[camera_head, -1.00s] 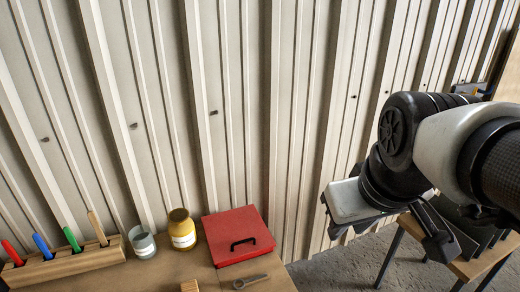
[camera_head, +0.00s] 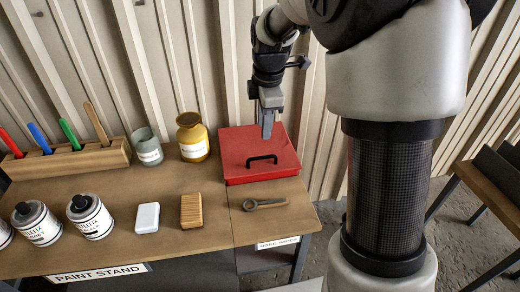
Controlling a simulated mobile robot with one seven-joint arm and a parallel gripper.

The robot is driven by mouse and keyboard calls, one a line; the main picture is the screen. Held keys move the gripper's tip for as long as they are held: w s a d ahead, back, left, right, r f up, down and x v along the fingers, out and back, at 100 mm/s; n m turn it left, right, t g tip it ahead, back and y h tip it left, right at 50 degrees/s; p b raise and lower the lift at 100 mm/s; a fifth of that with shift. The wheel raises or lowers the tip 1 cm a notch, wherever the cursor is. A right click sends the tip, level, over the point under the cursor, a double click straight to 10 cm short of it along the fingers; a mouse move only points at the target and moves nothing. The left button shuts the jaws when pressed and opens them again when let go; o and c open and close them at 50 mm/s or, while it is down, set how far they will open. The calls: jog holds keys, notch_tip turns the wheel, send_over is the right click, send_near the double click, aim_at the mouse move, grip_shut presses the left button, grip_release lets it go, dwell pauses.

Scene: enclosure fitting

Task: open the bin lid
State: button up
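The bin is a red box with a flat red lid (camera_head: 240,146) and a black handle (camera_head: 262,160) on top. It stands at the right end of the bench, and its lid lies flat and shut. My gripper (camera_head: 267,130) points down over the rear right part of the lid, behind the handle. It appears apart from the handle. Its fingers overlap in this view, so their opening does not show, nor does whether the tips touch the lid.
A wrench-like tool (camera_head: 264,203) lies in front of the bin. A yellow jar (camera_head: 192,138), a grey cup (camera_head: 147,147) and a wooden rack (camera_head: 65,164) with several handled tools stand left. A brush-like block (camera_head: 191,211), a white block (camera_head: 147,217) and paint cans (camera_head: 90,216) sit nearer. A corrugated wall is behind.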

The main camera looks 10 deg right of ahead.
jog(key=b, duration=0.3)
send_over(262, 167)
notch_tip(262, 167, down, 12)
jog(key=shift+f, duration=0.2)
grip_shut()
